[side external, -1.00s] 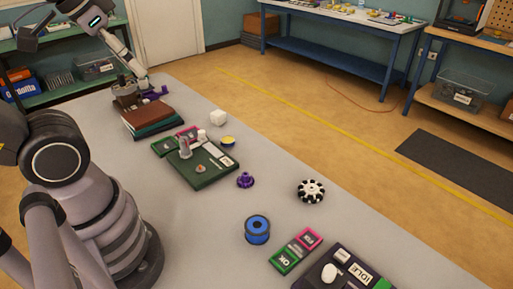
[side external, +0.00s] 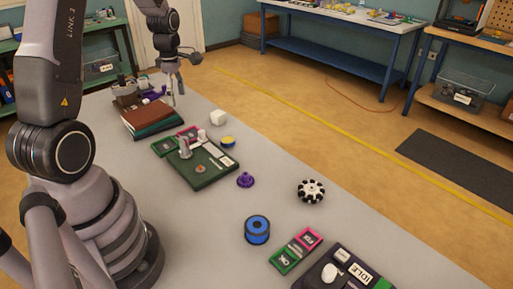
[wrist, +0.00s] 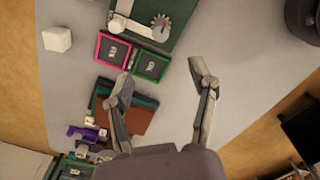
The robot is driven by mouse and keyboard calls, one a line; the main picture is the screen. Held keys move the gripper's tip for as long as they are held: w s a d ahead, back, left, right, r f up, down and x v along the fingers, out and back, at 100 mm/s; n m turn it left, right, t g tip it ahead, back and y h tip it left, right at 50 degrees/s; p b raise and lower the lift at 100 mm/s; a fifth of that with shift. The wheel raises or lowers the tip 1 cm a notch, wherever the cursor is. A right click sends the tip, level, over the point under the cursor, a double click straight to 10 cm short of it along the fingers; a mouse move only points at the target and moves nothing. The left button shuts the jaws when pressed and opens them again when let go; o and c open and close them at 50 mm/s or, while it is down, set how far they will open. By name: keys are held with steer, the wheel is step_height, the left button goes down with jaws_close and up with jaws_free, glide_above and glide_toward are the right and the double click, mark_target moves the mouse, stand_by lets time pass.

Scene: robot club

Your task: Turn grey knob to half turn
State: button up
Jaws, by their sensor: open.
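The grey knob (side external: 185,149) stands upright on a dark green board (side external: 210,182) on the table in the side external view. My gripper (side external: 186,76) is above the far end of the table, near the books and beyond the board. In the wrist view my gripper (wrist: 163,82) has its fingers wide apart with nothing between them. It does not touch the knob.
Pink (wrist: 112,50) and green (wrist: 150,65) tiles lie beside the board. Stacked books (side external: 155,118), a white cube (side external: 218,118), a blue spool (side external: 257,229), a purple part (side external: 245,180) and a black-and-white wheel (side external: 311,190) stand around. A dark IDLE panel (side external: 312,277) is at the near end.

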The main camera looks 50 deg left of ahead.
mark_target(183, 138)
steer(key=shift+n, duration=0.6)
steer(key=f, duration=1)
steer(key=a+f, duration=0.1)
steer(key=f, duration=0.4)
steer(key=shift+s+f, duration=0.1)
steer(key=shift+f, duration=0.15)
steer(key=shift+c, duration=0.3)
jaws_close()
